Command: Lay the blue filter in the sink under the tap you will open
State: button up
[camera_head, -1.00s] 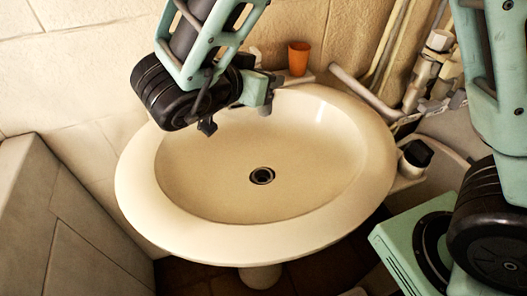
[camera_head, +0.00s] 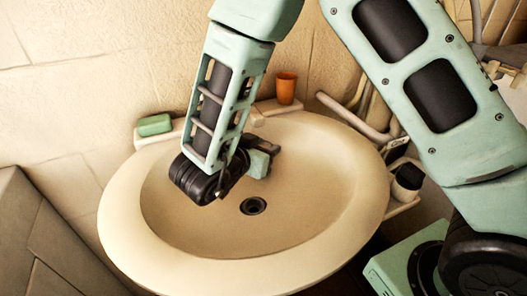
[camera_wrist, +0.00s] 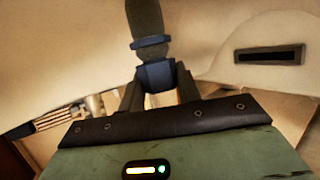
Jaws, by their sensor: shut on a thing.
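My gripper (camera_head: 269,148) is over the back part of the sink bowl, behind the drain. In the wrist view, my gripper (camera_wrist: 158,90) is shut on the blue filter (camera_wrist: 156,73), held between two dark fingers. A dark olive cylinder extends beyond the blue part, away from my gripper. In the head view I cannot make out the filter apart from the fingers. The cream oval sink (camera_head: 130,238) shows its bowl and round dark drain (camera_head: 253,205). My arm covers the middle of the back rim, and I cannot make out a tap.
A green soap bar (camera_head: 154,125) lies on the back left ledge. An orange cup (camera_head: 286,88) stands on the back right ledge. A black-topped item (camera_head: 408,178) stands beside the right rim. Pipes (camera_head: 350,115) run behind the sink. The front of the bowl is clear.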

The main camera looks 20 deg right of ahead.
jog(key=shift+a+f, duration=0.1)
jog(key=shift+f, duration=0.5)
jog(key=shift+f, duration=0.15)
jog(key=o, duration=1)
jog(key=shift+c, duration=0.2)
jog(key=shift+s+a+r, duration=0.1)
jog(key=shift+r, duration=0.1)
jog(key=v, duration=1.1)
jog(key=shift+s+a, duration=0.2)
jog(key=shift+a, duration=0.1)
jog(key=shift+r, duration=0.15)
